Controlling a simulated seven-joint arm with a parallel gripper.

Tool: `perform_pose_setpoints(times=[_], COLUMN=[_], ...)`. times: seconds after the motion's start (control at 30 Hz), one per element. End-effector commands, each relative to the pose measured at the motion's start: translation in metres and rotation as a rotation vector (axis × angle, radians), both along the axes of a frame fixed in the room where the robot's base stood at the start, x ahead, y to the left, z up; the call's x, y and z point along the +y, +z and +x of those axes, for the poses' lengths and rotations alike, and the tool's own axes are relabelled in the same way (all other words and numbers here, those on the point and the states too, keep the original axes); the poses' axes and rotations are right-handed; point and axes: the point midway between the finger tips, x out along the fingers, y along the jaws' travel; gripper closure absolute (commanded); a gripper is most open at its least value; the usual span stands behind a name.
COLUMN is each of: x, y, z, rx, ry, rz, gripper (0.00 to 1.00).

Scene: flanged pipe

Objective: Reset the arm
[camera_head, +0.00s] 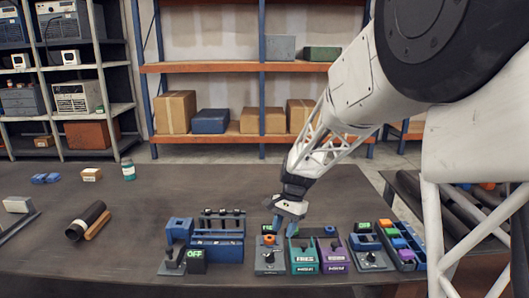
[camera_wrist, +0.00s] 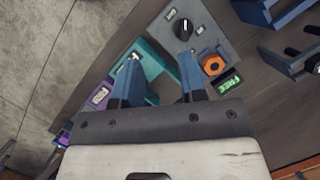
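My gripper (camera_head: 284,226) hangs over the row of small boxes at the front of the dark table. In the wrist view its two blue fingers (camera_wrist: 158,62) are apart, with nothing held between them. Below them are a teal box (camera_wrist: 150,75) and a grey box (camera_wrist: 196,38) with a black knob, an orange button (camera_wrist: 213,65) and a green display reading "FREE" (camera_wrist: 229,83). The grey box (camera_head: 269,260) and teal box (camera_head: 303,256) also show in the head view. I cannot tell whether the fingers touch anything.
A purple box (camera_head: 335,258) and a grey knob box (camera_head: 370,255) stand right of the teal one. A blue rack (camera_head: 217,247) and an "OFF" display (camera_head: 195,255) stand left. A dark pipe (camera_head: 88,219) lies at the left. The table's middle is clear.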

Motion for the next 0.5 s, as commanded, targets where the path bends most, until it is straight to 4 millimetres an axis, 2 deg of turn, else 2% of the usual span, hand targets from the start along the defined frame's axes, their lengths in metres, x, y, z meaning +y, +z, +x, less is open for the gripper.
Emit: perform_pose_setpoints(times=[0.2,0.5], x=[-0.019,-0.044], y=[0.035,0.071], z=[-0.040,-0.096], rx=[-0.075,-0.170], ry=[0.062,0.154], rz=[-0.009,-0.029], gripper=[0.62,0.62])
